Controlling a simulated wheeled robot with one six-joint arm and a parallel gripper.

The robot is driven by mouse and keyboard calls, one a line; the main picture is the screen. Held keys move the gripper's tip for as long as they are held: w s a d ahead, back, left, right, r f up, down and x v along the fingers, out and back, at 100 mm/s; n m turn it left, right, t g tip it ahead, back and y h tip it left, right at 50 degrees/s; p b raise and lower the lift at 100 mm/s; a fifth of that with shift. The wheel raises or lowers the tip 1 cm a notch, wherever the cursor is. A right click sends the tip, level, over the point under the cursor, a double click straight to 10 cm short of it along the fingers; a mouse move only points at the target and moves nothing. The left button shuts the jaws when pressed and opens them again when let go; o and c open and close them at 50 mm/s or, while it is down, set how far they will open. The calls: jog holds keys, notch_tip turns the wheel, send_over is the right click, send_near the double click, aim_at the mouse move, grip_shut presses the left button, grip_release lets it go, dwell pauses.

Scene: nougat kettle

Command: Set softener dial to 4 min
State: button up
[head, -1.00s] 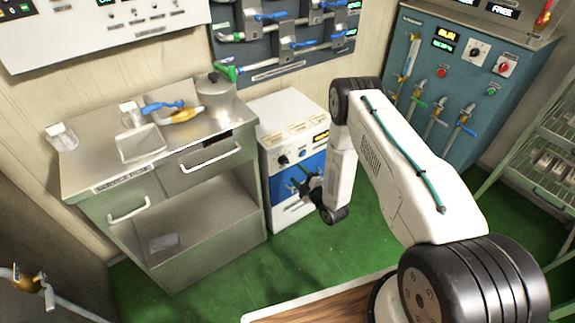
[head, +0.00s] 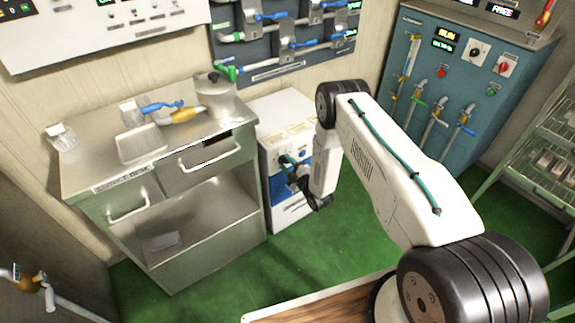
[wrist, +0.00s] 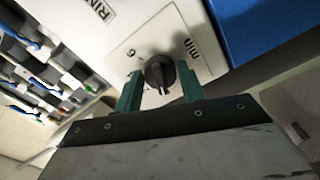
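The softener is a white cabinet (head: 283,113) with a blue front panel, standing right of the steel counter in the head view. Its black dial (wrist: 160,72) shows in the wrist view on a white plate with a "6" and "min" printed near it. I cannot see a "4" mark. My gripper (wrist: 161,79) has its two green fingers apart, one on each side of the dial, with gaps between them and the knob. In the head view my gripper (head: 286,160) is at the cabinet's front and hides the dial.
The steel counter (head: 95,177) with a pot (head: 213,84) stands close to the left of the softener. A teal control cabinet (head: 462,88) with valves is at the right. Green floor (head: 330,235) is open in front.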

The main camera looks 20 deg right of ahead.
jog(key=c, duration=0.4)
jog(key=shift+m, duration=0.4)
jog(key=shift+a+m, duration=0.1)
jog(key=shift+m, duration=8.4)
